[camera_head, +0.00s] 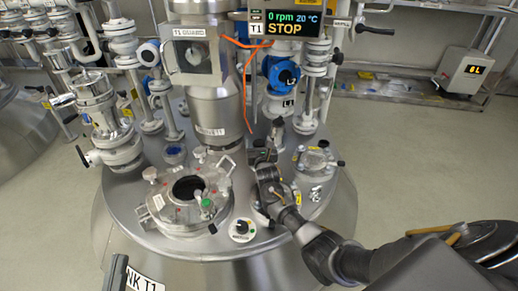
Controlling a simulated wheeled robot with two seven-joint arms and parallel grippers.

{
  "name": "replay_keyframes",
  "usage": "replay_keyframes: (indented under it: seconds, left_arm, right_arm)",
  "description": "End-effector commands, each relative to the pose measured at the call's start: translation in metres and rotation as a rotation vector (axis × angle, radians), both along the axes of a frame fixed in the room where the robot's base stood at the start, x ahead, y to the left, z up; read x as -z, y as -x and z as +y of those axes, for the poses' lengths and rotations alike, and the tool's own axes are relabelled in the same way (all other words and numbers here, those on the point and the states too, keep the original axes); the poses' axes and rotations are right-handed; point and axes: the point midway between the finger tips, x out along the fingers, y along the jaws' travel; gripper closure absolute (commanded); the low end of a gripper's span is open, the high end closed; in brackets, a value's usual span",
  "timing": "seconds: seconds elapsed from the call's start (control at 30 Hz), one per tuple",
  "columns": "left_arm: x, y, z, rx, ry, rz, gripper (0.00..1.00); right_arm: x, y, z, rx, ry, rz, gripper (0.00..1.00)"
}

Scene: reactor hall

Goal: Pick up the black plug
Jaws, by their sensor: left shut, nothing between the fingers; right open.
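My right gripper (268,150) reaches in from the right over the steel vessel lid (225,240), in front of the central column. Its fingers point away from me and are open. Dark parts around the fingers blend together, so I cannot pick out the black plug for certain; it may be hidden by the gripper. A dark bar at the bottom left edge appears to be the tip of my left gripper (117,270). It is shut and empty, low in front of the vessel, and mostly out of frame.
A round hatch (165,215) with a dark opening and a green-capped fitting stands left of my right gripper. A small port (318,168) is to its right. The central column (215,115) and an orange cable (247,90) rise behind.

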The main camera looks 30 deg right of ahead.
Motion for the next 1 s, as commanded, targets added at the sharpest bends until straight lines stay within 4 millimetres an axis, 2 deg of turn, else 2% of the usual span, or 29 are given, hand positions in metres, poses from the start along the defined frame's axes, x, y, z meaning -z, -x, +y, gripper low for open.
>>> replay_keyframes:
  seconds: [0.3, 0.7, 1.0]
  left_arm:
    - [-0.0038, 0.0, 0.0027, -0.007, 0.016, -0.028, 1.0]
    - [-0.0035, -0.0002, 0.0029, -0.007, 0.015, -0.027, 1.0]
    - [-0.0041, -0.0003, 0.0024, -0.006, 0.013, -0.024, 1.0]
  right_arm:
    - [-0.0001, -0.0042, -0.001, 0.0, 0.0, 0.001, 0.32]
    - [0.0001, -0.004, -0.0011, 0.0, 0.0, 0.001, 0.84]
    - [-0.0023, -0.004, -0.0012, 0.0, 0.0, 0.0, 0.85]
